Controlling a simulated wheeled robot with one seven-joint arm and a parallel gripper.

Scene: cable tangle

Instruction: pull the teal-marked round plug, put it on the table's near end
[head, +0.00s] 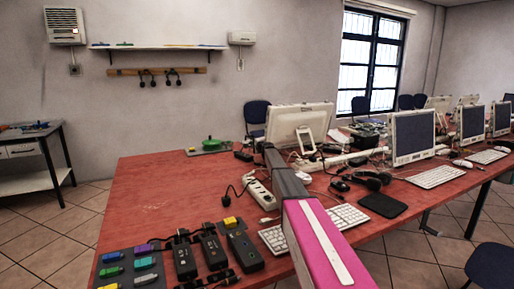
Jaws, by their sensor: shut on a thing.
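I cannot pick out a teal-marked round plug.
Several small coloured pieces (112,256) lie at the front left corner. A green round object (211,144) sits far back.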

